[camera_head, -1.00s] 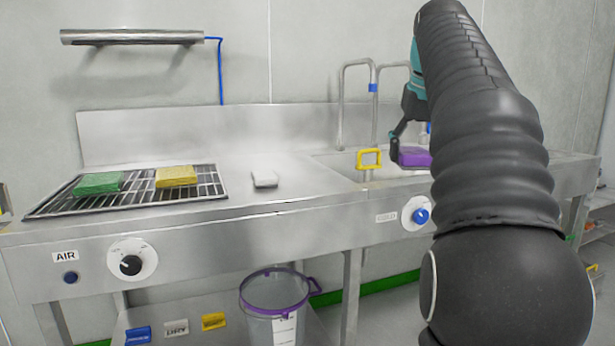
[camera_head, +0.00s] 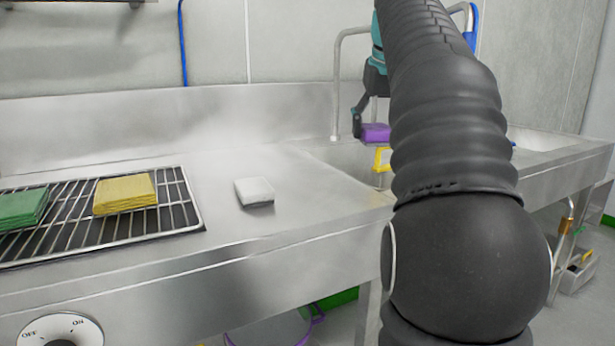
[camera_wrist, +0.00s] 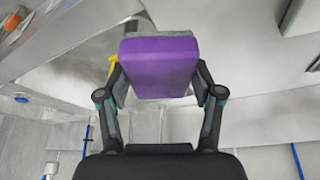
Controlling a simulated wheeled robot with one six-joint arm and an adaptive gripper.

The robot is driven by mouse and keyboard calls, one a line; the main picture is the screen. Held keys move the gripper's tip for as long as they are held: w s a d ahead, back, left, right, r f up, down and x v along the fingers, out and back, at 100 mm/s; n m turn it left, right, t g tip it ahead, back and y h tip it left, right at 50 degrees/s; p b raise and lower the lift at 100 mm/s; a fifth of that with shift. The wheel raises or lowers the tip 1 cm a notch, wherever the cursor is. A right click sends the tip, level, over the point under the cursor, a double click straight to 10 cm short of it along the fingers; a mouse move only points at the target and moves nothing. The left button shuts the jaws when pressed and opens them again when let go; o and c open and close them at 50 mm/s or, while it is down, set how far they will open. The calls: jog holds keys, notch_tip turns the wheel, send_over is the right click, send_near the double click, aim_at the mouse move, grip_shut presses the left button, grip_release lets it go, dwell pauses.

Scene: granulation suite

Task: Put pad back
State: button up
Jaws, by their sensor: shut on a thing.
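A purple pad (camera_head: 376,132) is held in my gripper (camera_head: 362,122), above the sink area at the right of the steel bench. In the wrist view the purple pad (camera_wrist: 158,66) sits between both fingers of my gripper (camera_wrist: 158,88), with a grey layer along its top edge. A green pad (camera_head: 22,207) and a yellow pad (camera_head: 125,194) lie on a wire rack (camera_head: 178,212) at the left. A white pad (camera_head: 254,191) lies flat on the bare bench (camera_head: 225,240) right of the rack. My arm hides part of the sink.
A yellow-framed object (camera_head: 382,159) stands at the sink just below the purple pad. A grey tap pipe (camera_head: 338,85) rises behind the sink. A knob (camera_head: 62,338) is on the bench front. Bench around the white pad is clear.

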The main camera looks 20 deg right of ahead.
jog(key=b, duration=0.2)
send_over(318, 185)
jog(key=s, duration=0.2)
jog(key=f, duration=0.7)
jog(key=shift+w+a, duration=0.25)
jog(key=shift+a, duration=0.05)
jog(key=shift+f+b, duration=0.7)
jog(key=shift+f, duration=1.25)
jog(key=shift+f, duration=0.1)
jog(key=o, duration=1)
jog(key=p+v, duration=0.3)
jog(key=v, duration=0.9)
jog(key=shift+w, duration=0.1)
